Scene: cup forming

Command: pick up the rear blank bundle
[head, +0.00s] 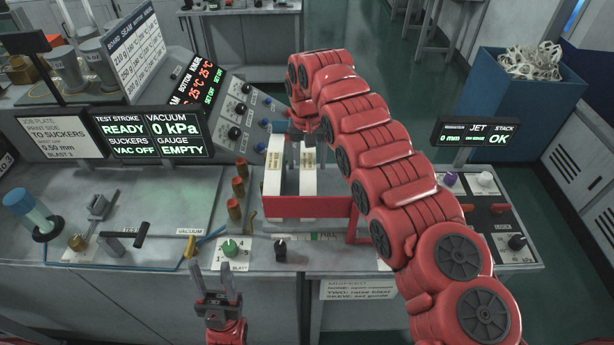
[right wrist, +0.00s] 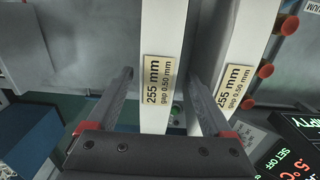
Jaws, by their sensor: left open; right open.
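Two white blank bundles stand side by side in a red-fronted rack (head: 305,207), a left one (head: 273,181) and a right one (head: 308,180). I cannot tell which is the rear one. My right gripper (head: 303,132) reaches down over the rack, mostly hidden by its own arm. In the right wrist view it (right wrist: 161,76) is open, with a finger on either side of the right bundle (right wrist: 155,119). Small gaps show beside the bundle. The left bundle (right wrist: 247,45) lies outside the fingers. My left gripper (head: 213,272) is open and empty near the front edge.
Several copper-coloured posts (head: 236,210) stand just left of the rack. A sloped control panel (head: 238,112) rises behind. A green knob (head: 230,248) and dark knob (head: 281,250) sit in front. A blue bin (head: 525,110) of scrap stands at the back right.

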